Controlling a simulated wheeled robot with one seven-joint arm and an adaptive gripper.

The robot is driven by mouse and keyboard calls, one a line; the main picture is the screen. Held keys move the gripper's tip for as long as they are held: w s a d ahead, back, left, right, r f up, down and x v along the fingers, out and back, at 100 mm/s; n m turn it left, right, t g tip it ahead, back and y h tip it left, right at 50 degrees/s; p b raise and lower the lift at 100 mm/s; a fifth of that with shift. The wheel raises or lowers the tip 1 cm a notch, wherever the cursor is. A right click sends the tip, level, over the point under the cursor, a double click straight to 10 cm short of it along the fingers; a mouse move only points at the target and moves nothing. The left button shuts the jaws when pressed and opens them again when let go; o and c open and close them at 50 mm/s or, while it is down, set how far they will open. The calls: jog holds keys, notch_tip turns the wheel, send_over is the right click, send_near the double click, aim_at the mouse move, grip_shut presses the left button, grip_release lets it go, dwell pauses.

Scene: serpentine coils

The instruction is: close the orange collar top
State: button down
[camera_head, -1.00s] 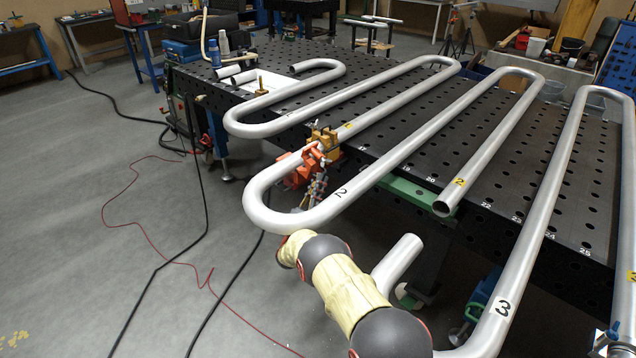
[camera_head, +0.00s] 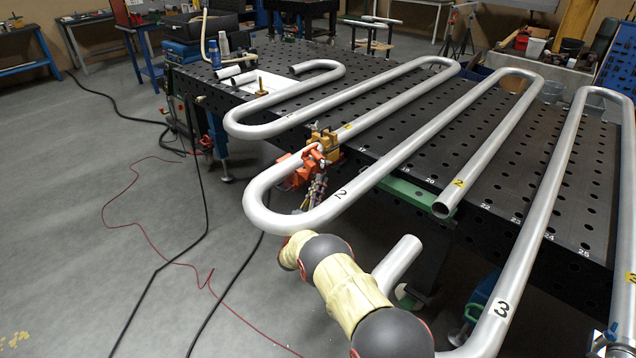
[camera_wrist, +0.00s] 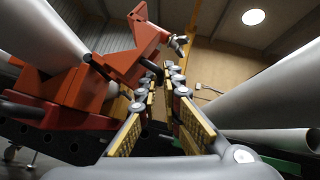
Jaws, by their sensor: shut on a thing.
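The orange collar (camera_head: 292,178) sits around the silver pipe marked 2, near its bend at the table's front edge. Its orange top (camera_head: 311,157) is on the upper right side of the collar. In the wrist view the collar body (camera_wrist: 62,88) is at the left, and the top (camera_wrist: 132,48) stands tilted up from it, with a small metal fitting at its end. My gripper (camera_head: 318,178) is just right of the collar. In the wrist view my gripper (camera_wrist: 163,78) has its yellow-padded fingers shut on the orange top; the exact contact is partly hidden.
A yellow clamp block (camera_head: 325,140) sits on the pipe just behind the collar. A green bar (camera_head: 408,191) runs along the edge of the black perforated table (camera_head: 440,152). Open floor lies left.

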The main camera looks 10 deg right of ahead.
jog(key=r+n+y+p, duration=0.1)
jog(key=n+t+y+p, duration=0.1)
jog(key=n, duration=0.1)
jog(key=shift+r+y, duration=0.35)
jog(key=shift+y, duration=0.05)
jog(key=n+y+p, duration=0.1)
jog(key=n+t+y+p, duration=0.1)
jog(key=n, duration=0.1)
jog(key=shift+r+n+y, duration=0.3)
jog(key=shift+r, duration=0.05)
jog(key=shift+a+n+y, duration=0.1)
jog(key=shift+n+y, duration=0.7)
jog(key=shift+y, duration=0.2)
jog(key=c, duration=2.2)
grip_release()
jog(key=shift+w+a+f, duration=0.1)
jog(key=shift+c, duration=0.2)
jog(key=shift+h, duration=0.3)
jog(key=v, duration=1.2)
